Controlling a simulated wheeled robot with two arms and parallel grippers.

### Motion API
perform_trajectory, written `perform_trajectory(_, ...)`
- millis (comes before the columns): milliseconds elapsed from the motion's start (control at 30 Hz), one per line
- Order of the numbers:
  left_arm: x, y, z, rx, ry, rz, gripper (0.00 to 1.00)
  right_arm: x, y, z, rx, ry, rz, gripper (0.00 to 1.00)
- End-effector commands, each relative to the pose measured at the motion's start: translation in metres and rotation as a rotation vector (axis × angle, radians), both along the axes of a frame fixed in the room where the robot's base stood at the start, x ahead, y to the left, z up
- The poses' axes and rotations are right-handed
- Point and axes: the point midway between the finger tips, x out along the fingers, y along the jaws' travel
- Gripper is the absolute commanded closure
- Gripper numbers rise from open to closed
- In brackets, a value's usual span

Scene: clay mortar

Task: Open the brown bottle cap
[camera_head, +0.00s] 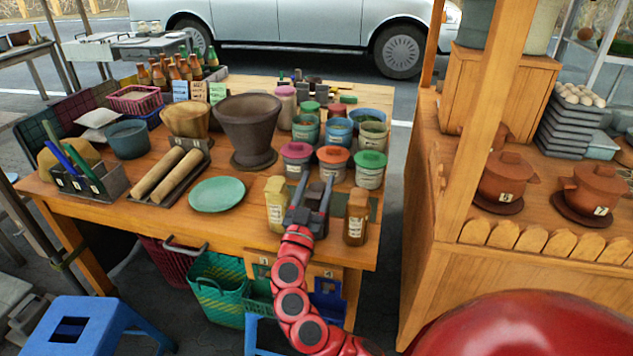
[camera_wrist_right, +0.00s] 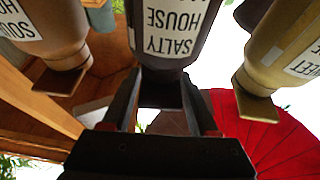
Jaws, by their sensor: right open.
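My right gripper (camera_head: 312,190) is open at the front of the wooden table. Its two fingers reach up the picture between a yellowish bottle (camera_head: 276,203) on the left and a brown bottle (camera_head: 356,217) on the right. In the right wrist view, where labels appear upside down, a dark bottle labelled SALTY HOUSE (camera_wrist_right: 170,35) lies straight ahead of the open fingers (camera_wrist_right: 160,92). Its cap end is between or just beyond the fingers; contact cannot be told. The brown bottle (camera_wrist_right: 52,35) is at left with a flat brown cap (camera_wrist_right: 60,82); the yellowish bottle (camera_wrist_right: 280,50) is at right. My left gripper is not in view.
Lidded jars (camera_head: 333,160) stand just behind the gripper. A green plate (camera_head: 217,194) and a large clay mortar (camera_head: 248,125) are to the left. A wooden post (camera_head: 478,130) and a stall with clay pots (camera_head: 505,178) stand to the right.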

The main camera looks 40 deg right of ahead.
Motion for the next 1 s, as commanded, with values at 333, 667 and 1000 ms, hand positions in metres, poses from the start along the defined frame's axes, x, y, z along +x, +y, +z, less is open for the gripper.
perform_trajectory(333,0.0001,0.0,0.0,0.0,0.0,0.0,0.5,0.0006,-0.0003,0.0004,0.0,0.0,0.001,0.56)
perform_trajectory(667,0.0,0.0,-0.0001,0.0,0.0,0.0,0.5,0.0006,-0.0004,-0.0007,0.003,0.001,0.0,1.0)
perform_trajectory(1000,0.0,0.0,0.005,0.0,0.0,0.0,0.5,0.001,-0.0013,-0.0007,0.028,0.019,0.001,1.0)
